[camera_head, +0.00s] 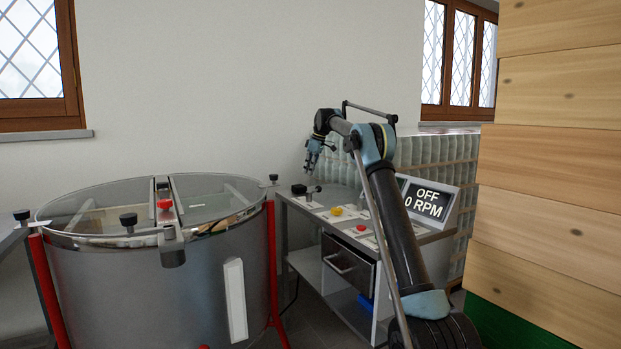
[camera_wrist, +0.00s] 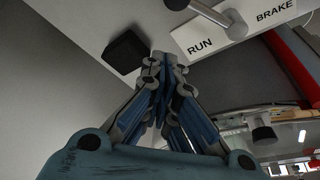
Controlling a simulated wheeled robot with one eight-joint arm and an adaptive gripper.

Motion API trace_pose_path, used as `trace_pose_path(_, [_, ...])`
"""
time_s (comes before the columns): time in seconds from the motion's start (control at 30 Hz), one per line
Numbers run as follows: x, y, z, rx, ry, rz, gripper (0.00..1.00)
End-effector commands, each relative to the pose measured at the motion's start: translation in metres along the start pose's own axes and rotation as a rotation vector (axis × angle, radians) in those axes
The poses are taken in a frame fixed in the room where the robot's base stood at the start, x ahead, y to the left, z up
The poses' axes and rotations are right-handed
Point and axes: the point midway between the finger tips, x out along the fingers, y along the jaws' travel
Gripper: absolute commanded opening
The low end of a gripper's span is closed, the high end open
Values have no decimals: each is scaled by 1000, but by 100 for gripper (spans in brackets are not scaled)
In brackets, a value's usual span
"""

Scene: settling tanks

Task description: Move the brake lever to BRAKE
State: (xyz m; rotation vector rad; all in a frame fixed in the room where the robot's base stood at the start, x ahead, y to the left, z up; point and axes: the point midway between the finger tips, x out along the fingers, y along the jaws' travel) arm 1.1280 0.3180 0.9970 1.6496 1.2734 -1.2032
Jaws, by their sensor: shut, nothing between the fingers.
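The brake lever (camera_wrist: 210,13) shows at the top of the wrist view as a grey rod with a rounded grey piece at its right end. It lies by a white plate (camera_wrist: 222,44) marked RUN and BRAKE. The rounded piece is between the two words; the rod's other end is cut by the frame, so I cannot tell its setting. In the head view the lever (camera_head: 314,188) is small on the bench top. My gripper (camera_wrist: 170,62) is shut and empty, just below the lever in the wrist view, apart from it. In the head view my gripper (camera_head: 309,172) hangs above the bench.
A dark block (camera_wrist: 125,51) sits left of my fingertips. The bench (camera_head: 290,203) also carries a yellow button (camera_head: 336,211) and a display (camera_head: 430,201) reading OFF, 0 RPM. A large steel drum (camera_head: 160,290) stands left. Stacked wooden boxes (camera_head: 550,160) stand right.

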Motion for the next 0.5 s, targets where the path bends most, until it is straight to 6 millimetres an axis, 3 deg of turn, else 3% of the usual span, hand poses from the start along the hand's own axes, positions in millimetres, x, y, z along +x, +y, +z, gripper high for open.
trace_pose_path(0.5, [89, 0, 0, 0, 0, 0, 0])
